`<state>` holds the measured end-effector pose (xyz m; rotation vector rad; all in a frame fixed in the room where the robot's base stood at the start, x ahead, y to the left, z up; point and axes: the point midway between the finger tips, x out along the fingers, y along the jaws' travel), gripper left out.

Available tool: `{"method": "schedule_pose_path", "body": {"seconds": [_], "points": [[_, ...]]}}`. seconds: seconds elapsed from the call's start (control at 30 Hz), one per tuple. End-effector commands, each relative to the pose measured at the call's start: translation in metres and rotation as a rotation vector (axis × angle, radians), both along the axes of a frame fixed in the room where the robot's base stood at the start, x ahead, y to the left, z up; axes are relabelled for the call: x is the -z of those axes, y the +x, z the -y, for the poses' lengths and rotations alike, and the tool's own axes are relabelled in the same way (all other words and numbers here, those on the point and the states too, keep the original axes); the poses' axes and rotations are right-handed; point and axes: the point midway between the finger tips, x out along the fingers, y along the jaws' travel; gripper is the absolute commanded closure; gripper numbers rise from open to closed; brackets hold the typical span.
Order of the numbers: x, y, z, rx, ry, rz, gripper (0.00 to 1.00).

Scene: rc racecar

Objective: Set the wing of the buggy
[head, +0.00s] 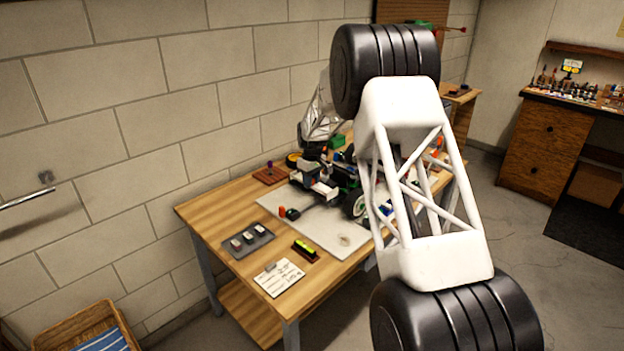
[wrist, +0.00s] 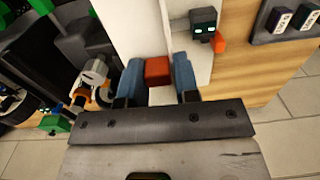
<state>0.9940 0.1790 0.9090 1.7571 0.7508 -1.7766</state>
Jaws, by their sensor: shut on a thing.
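The buggy (head: 345,180), with green, black and white parts and dark wheels, stands on a pale board (head: 300,228) on the workbench. Its right side is partly hidden behind my arm in the head view. In the wrist view, green and black buggy parts (wrist: 75,40) fill the upper left. My gripper (wrist: 158,82) shows two blue fingertips with a red block-like piece (wrist: 158,70) between them; it is shut on this piece. I cannot tell whether the red piece belongs to the wing. My gripper is hidden in the head view.
A dark-headed figure (wrist: 203,22) with an orange part (wrist: 220,42) stands beside the gripper. A dark tray of small blocks (head: 249,240), a yellow-and-black item (head: 305,250) and a paper card (head: 279,277) lie on the wooden workbench (head: 205,215). The front left bench has bare wood.

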Motion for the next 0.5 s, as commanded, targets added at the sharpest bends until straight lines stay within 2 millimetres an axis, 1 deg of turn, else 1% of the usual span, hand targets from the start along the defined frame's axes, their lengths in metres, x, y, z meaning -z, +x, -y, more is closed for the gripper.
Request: {"method": "schedule_pose_path", "body": {"seconds": [0.4, 0.43, 0.5], "points": [[0.0018, 0.0002, 0.0013, 0.001, -0.027, 0.030, 0.94], [0.0017, 0.0003, 0.0012, 0.001, -0.027, 0.030, 0.69], [0.0018, 0.0001, 0.0011, 0.001, -0.027, 0.030, 0.58]]}}
